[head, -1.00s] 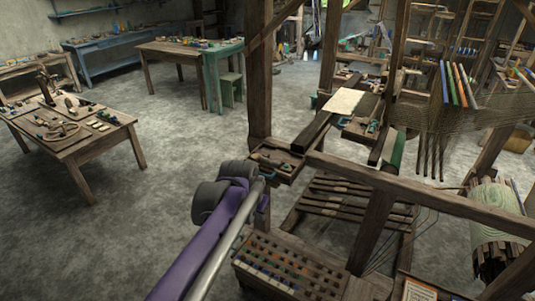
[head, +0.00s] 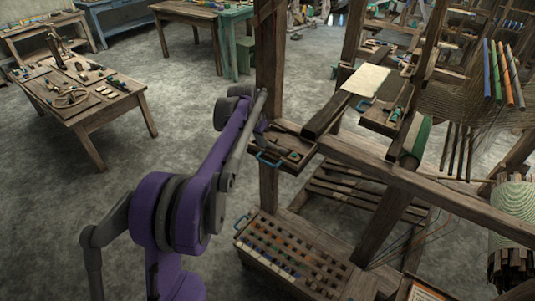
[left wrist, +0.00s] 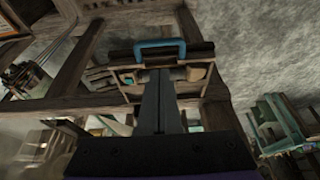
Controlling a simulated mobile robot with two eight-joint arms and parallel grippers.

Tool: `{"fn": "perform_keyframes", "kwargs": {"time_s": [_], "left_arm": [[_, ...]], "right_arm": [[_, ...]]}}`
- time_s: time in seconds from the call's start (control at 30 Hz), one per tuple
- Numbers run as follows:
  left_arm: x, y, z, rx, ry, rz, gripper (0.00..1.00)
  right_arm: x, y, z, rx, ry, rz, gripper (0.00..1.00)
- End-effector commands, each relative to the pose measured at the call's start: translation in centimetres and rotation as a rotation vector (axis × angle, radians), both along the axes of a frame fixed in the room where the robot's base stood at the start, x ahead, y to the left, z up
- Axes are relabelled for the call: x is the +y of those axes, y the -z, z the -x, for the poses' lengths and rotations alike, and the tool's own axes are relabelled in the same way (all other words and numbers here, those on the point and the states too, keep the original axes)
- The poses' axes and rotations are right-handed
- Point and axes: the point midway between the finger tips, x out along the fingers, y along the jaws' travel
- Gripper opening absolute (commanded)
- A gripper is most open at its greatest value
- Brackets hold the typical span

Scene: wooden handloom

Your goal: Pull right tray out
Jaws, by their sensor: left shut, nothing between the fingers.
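A small wooden tray (head: 288,150) with a blue handle (head: 269,160) sits at the near post of the loom, small items inside. Another open tray (head: 382,122) with a blue handle (head: 365,104) is further right; I cannot tell which one the task calls right. My left arm reaches up beside the near tray, its fingers hidden in the head view. In the left wrist view, my left gripper (left wrist: 160,72) is shut and empty, pointing at a tray (left wrist: 126,76) with a blue handle (left wrist: 160,44). Contact cannot be told. My right gripper is not in view.
The upright loom post (head: 270,70) stands right beside my left arm. A long beam (head: 430,185) runs right from the tray. A box of small pegs (head: 290,255) with a blue handle is below. A worktable (head: 85,105) stands left, with open floor between.

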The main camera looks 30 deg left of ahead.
Motion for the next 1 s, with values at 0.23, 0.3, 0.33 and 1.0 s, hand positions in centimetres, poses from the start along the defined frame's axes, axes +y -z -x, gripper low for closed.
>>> {"fn": "perform_keyframes", "kwargs": {"time_s": [0.23, 0.3, 0.33, 1.0], "left_arm": [[-0.1, 2.2, -0.9, 0.0, 0.001, 0.0, 0.0], [-0.1, 3.5, -1.3, -0.001, 0.001, 0.0, 0.0], [-0.1, 4.0, -1.5, -0.001, 0.001, 0.0, 0.0], [-0.3, 9.3, -3.5, -0.001, 0.0, 0.0, 0.0]], "right_arm": [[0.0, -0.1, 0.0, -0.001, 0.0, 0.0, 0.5], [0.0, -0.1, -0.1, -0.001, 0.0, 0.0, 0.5], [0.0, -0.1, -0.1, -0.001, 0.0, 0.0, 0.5], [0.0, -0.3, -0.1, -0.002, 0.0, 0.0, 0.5]]}}
